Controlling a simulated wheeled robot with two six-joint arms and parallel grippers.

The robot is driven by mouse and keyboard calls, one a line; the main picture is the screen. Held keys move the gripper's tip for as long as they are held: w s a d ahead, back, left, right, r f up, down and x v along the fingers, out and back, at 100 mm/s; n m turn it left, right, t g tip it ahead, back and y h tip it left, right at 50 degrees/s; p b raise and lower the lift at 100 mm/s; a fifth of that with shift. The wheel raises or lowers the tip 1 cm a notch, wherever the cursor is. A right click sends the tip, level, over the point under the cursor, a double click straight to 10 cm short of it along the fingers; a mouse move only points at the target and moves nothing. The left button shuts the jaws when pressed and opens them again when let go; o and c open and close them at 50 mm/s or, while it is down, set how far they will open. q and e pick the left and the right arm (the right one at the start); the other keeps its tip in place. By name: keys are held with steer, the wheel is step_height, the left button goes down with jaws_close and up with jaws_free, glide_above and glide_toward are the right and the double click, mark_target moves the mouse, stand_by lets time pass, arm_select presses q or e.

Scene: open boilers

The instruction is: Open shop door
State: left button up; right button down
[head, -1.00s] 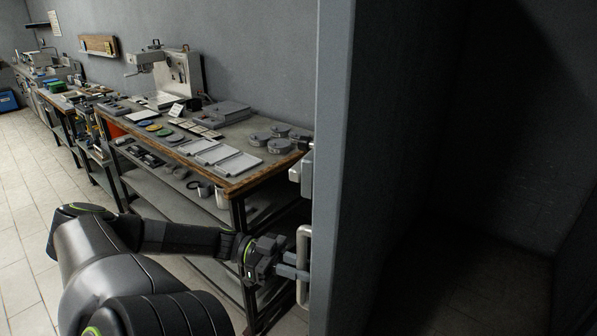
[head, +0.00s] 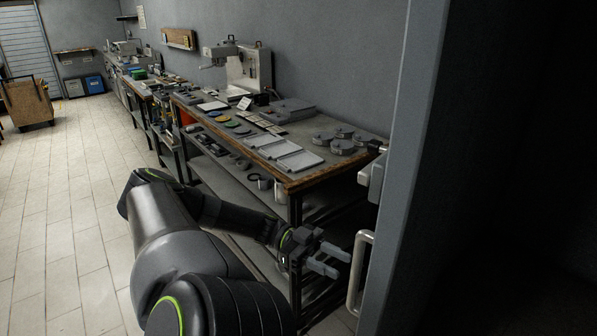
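The shop door (head: 412,200) stands at the right, seen nearly edge-on, with its edge towards me and its dark face to the right. Its light metal pull handle (head: 361,270) is low on the door's left side, below a grey lock case (head: 373,177). My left gripper (head: 338,262) is just left of the handle. Its two fingers are spread and point right, with nothing between them. A small gap seems to part the fingertips from the handle. My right gripper is not in view.
A long workbench (head: 293,183) with several trays, discs and a machine (head: 248,68) runs along the wall behind my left arm. Tiled floor (head: 62,215) is clear at the left. A wooden cart (head: 28,103) stands far left.

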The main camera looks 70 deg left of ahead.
arm_select(q)
steer(key=b+v, duration=0.1)
steer(key=v, duration=1.1)
steer(key=shift+b, duration=0.4)
